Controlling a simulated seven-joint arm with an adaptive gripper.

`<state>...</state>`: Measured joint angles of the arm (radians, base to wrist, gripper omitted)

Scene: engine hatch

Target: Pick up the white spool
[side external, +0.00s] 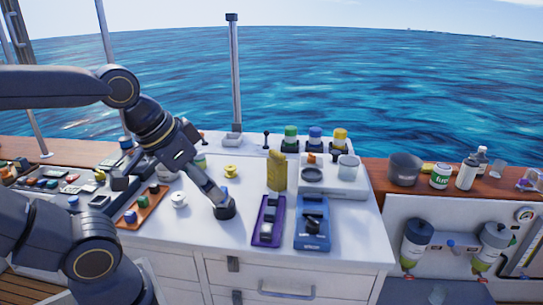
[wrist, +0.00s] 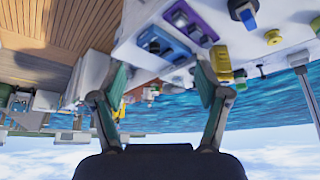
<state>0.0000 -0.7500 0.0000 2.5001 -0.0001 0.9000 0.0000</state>
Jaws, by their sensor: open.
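The white spool (side external: 179,199) stands on the white counter, left of the dark knob with a blue top (side external: 224,208) and right of the orange-brown tray. My gripper (side external: 216,195) points down and to the right, to the right of the spool and apart from it, in front of the knob in the side view. In the wrist view my gripper (wrist: 163,82) is open, with nothing between its two fingers. I cannot make out the white spool in the wrist view.
A yellow spool (side external: 231,172), a yellow canister (side external: 277,172), a purple tray (side external: 268,222) and a blue tray (side external: 312,222) stand on the counter. An orange-brown tray (side external: 143,207) lies left of the white spool. Bare counter lies in front of the spool.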

